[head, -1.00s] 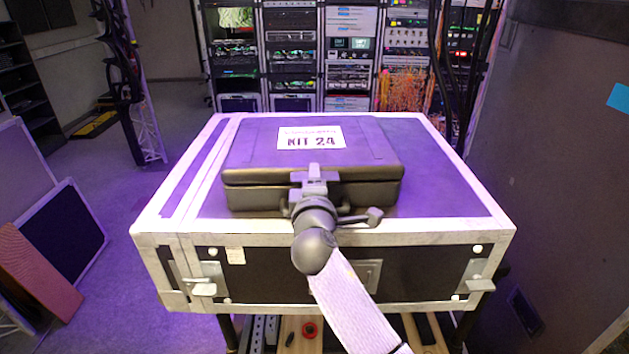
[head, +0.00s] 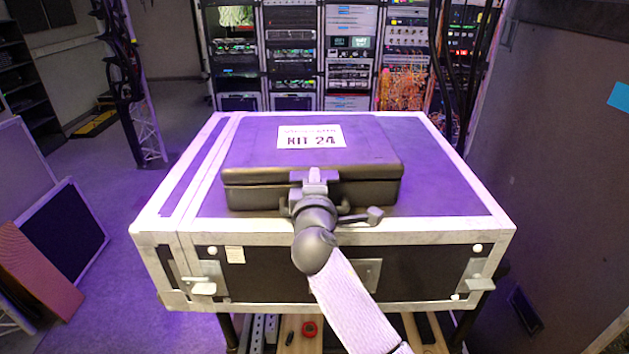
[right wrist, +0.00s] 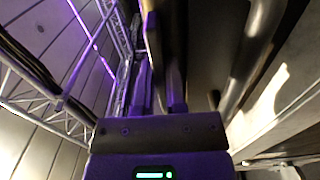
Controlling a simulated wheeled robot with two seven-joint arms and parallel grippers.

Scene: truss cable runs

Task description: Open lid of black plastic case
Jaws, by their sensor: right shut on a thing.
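The black plastic case (head: 250,157) with the "KIT 24" label (head: 311,137) lies flat on top of a large flight case, its lid down. My right gripper (head: 314,178) is at the middle of the case's front edge, shut on the front of the lid. The gripper and wrist hide that part of the front. In the right wrist view the gripper's fingers (right wrist: 160,85) reach up against a dark surface; the exact contact is hard to make out. My left gripper is not in view.
The flight case (head: 470,225) with pale metal edging stands on a bench frame. Equipment racks (head: 340,60) stand behind. A truss upright (head: 140,110) and leaning panels (head: 65,230) are at the left. A dark wall panel (head: 565,150) is at the right.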

